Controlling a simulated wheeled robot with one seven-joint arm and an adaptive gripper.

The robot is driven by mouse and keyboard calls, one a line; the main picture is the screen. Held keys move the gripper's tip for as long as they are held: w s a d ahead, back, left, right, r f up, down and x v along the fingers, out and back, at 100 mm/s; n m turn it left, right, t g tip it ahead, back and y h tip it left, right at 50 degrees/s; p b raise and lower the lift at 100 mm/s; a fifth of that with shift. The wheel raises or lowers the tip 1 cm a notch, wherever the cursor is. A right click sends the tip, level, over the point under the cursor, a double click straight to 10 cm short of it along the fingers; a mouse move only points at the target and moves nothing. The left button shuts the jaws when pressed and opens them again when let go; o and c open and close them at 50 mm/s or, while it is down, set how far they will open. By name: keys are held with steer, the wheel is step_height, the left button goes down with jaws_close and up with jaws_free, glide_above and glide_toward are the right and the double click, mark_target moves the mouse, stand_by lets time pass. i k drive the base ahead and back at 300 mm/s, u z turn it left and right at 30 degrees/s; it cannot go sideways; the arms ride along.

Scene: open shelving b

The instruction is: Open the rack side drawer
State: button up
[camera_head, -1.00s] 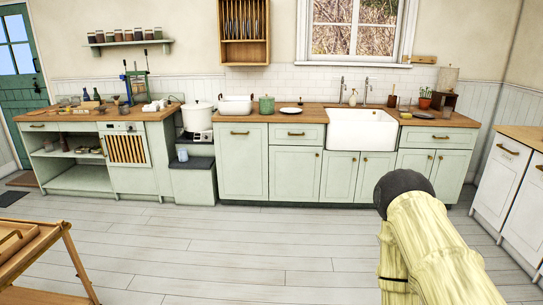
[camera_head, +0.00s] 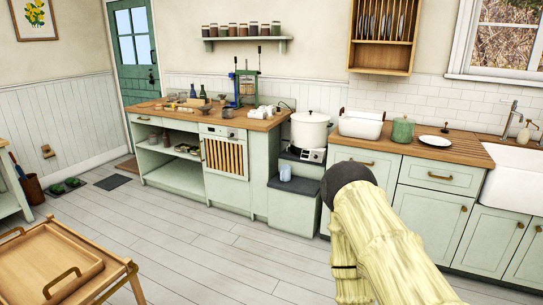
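One pale green drawer (camera_head: 462,182) with a brass pull is under the wooden counter, right of centre, below and to the right of the wall plate rack (camera_head: 381,30). Another drawer front (camera_head: 180,126) is at the top of the left counter, above open shelves. My arm, in a yellow wood-patterned cover with a dark rounded joint, rises at the lower right and hides part of the cabinets. My gripper is not in view.
A wooden tray trolley (camera_head: 60,260) stands at the lower left. A grey step block (camera_head: 293,204) with a blue cup stands between the counters. A white pot (camera_head: 309,131) is above it. The plank floor (camera_head: 210,255) in the middle is clear.

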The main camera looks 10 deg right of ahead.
mark_target(463, 180)
steer(key=z, duration=0.05)
steer(key=i, duration=1.9)
steer(key=z, duration=1.05)
steer(key=i, duration=1.5)
steer(key=z, duration=0.7)
